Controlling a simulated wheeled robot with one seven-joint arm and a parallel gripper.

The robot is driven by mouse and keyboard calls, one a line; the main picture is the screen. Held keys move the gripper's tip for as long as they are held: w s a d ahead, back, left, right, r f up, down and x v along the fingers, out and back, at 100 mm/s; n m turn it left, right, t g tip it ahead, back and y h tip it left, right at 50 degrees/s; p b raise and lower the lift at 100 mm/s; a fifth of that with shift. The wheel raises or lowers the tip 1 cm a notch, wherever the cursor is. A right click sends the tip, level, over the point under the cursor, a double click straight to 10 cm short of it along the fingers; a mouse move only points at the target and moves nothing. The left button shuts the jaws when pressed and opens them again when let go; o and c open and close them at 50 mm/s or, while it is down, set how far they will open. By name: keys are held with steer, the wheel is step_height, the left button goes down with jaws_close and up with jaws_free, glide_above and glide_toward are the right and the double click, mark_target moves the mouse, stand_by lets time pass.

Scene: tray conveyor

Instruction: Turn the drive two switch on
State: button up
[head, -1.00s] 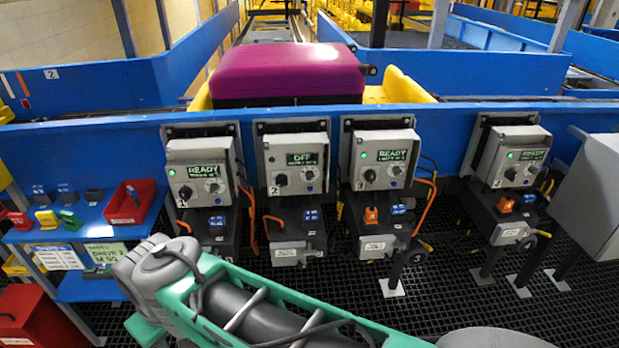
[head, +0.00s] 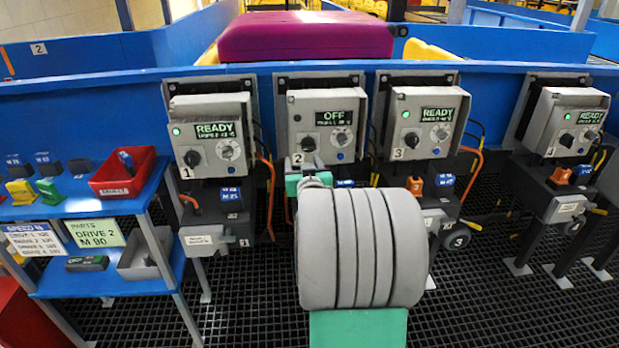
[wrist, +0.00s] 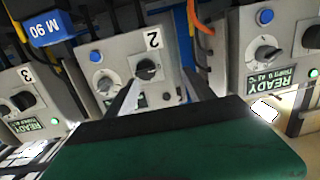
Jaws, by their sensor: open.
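The drive two box (head: 350,108) is grey, numbered 2, with a green-lettered OFF display (head: 340,118). Its black rotary switch (head: 308,144) sits at the left of the face, beside a grey dial and a blue button. In the wrist view the box appears upside down, with the switch (wrist: 146,69) showing between my fingers. My gripper (wrist: 158,80) is open and empty, its fingers pointing at the switch; I cannot tell whether they touch it. In the head view my arm hides most of the gripper and the area below drive two.
Drive boxes one (head: 210,140) and three (head: 428,120) flank drive two closely, both showing READY and green lamps. Another READY box (head: 570,125) stands at right. A blue parts shelf (head: 90,205) with a red bin (head: 124,175) is at left. A purple case (head: 300,38) sits behind.

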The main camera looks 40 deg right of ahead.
mark_target(309, 148)
steer(key=shift+m+h, duration=0.3)
steer(key=shift+h, duration=0.4)
steer(key=w+d, duration=0.1)
steer(key=d, duration=0.1)
steer(key=w+d, duration=0.4)
steer(key=d, duration=0.1)
steer(key=shift+w+r, duration=0.1)
steer(key=shift+w, duration=0.15)
steer(key=shift+c, duration=0.4)
steer(key=shift+t, duration=0.3)
jaws_close()
